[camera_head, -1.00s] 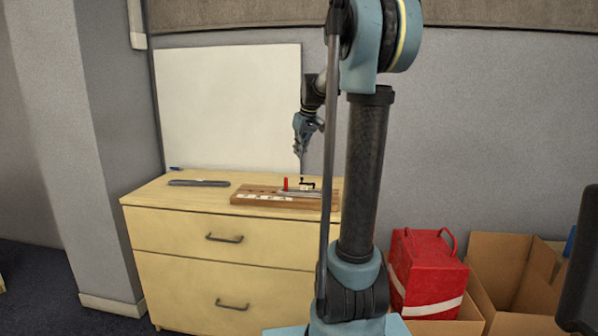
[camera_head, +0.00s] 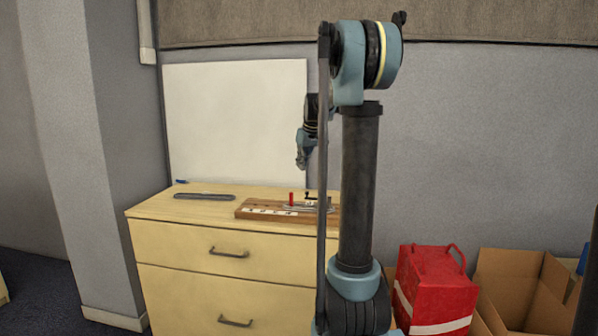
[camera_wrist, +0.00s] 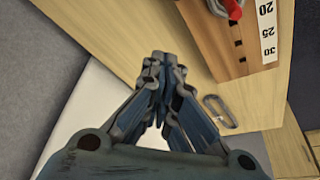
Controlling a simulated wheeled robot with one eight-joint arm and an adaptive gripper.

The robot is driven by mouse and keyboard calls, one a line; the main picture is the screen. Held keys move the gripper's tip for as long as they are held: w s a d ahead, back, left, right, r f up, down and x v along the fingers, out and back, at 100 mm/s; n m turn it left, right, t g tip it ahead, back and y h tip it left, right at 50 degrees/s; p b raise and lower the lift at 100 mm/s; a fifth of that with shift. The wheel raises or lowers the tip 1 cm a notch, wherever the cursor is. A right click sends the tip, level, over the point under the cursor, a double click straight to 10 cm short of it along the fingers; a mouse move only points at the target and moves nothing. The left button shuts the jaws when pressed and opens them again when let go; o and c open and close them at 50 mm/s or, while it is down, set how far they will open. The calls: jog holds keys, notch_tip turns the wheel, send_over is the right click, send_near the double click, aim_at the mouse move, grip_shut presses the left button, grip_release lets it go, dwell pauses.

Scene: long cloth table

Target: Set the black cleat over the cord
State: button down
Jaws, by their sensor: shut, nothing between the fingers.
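My gripper (camera_head: 302,165) hangs above the wooden cabinet, in front of the white board; its fingertips (camera_wrist: 158,56) are together and empty in the wrist view. I cannot tell whether that part is the cleat. I cannot make out a cord. My arm hides the fixture's right part. In the wrist view the fixture (camera_wrist: 222,55) is at the upper right, apart from the fingers.
A dark grey oblong piece (camera_head: 204,197) lies on the left of the cabinet top (camera_head: 160,204); it also shows in the wrist view (camera_wrist: 221,112). A white panel (camera_head: 235,120) stands behind. A red bag (camera_head: 432,285) and open cardboard boxes (camera_head: 518,285) are at the right.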

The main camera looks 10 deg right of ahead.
aim_at(313, 199)
notch_tip(313, 199, down, 9)
jog(key=s, duration=0.1)
jog(key=shift+d+r, duration=0.15)
jog(key=shift+d, duration=0.1)
dwell(0.3)
